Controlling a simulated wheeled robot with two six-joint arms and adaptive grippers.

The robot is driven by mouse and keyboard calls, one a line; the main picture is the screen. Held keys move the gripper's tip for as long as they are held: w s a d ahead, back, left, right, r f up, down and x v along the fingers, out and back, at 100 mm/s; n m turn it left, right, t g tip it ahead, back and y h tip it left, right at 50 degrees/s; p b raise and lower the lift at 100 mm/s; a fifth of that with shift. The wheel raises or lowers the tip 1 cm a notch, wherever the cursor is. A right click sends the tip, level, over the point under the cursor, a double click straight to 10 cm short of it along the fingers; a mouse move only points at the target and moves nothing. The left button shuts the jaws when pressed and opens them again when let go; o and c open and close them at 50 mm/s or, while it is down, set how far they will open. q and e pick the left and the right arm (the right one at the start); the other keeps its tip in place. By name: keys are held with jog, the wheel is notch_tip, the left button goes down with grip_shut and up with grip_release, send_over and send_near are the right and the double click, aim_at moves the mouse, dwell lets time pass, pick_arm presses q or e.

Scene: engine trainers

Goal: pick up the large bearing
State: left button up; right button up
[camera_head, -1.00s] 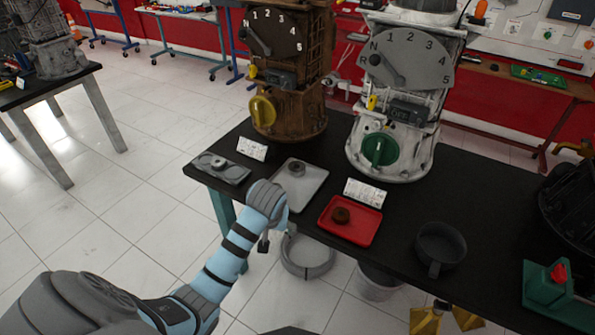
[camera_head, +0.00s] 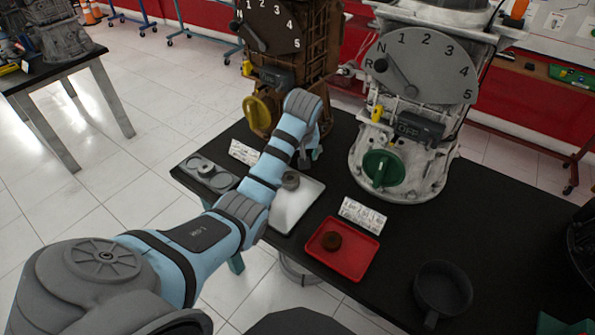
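A grey ring-shaped bearing (camera_head: 290,180) lies on the light grey tray (camera_head: 310,194), partly hidden by my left arm. I cannot tell for sure which one is the large bearing. My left gripper (camera_head: 311,156) hangs below the wrist, just behind the light grey tray and above the table. It is mostly hidden by its own wrist and nothing shows held in it. My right gripper is not in view.
A grey holder with round parts (camera_head: 208,174) sits at the table's left end. A brown engine trainer (camera_head: 283,75) and a white one (camera_head: 405,140) stand at the back. Small cards stand behind the trays.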

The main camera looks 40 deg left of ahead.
pick_arm(q)
jog(key=b, duration=0.2)
send_near(291, 178)
jog(key=shift+x, duration=1.25)
jog(key=b+x, duration=0.3)
jog(key=x, duration=0.3)
jog(key=shift+a+f, duration=0.1)
jog(key=shift+f, duration=0.2)
jog(key=shift+r, duration=0.1)
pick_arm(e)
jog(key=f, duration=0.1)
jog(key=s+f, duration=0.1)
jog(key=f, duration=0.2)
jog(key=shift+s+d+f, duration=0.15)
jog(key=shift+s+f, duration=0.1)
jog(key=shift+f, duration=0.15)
pick_arm(q)
jog(key=c, duration=1.5)
